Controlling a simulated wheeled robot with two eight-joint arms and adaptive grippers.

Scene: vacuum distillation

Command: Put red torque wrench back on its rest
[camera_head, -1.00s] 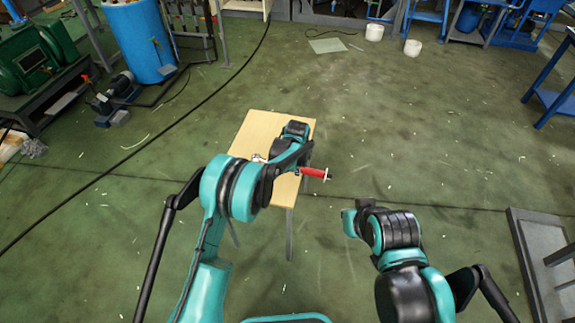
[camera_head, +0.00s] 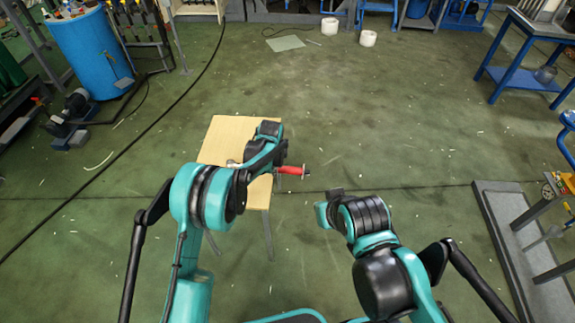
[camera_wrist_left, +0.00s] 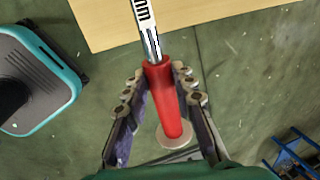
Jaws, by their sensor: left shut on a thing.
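The red torque wrench has a red handle (camera_head: 291,170) that sticks out to the right of my left gripper in the head view. In the left wrist view the red handle (camera_wrist_left: 161,92) lies between the two fingers of my left gripper (camera_wrist_left: 160,88), which is shut on it. The wrench's silver shaft with dark markings points away over the wooden table (camera_head: 222,137). In the head view my left wrist hides most of the shaft and the fingers. My right gripper (camera_head: 325,211) is apart from the wrench, and its fingers cannot be made out. No rest for the wrench can be made out.
A blue barrel (camera_head: 92,55) and machinery stand at the upper left. A blue workbench (camera_head: 520,55) stands at the upper right, and a grey platform (camera_head: 500,215) with a metal frame is at the right. The green floor beyond the wooden table is largely open.

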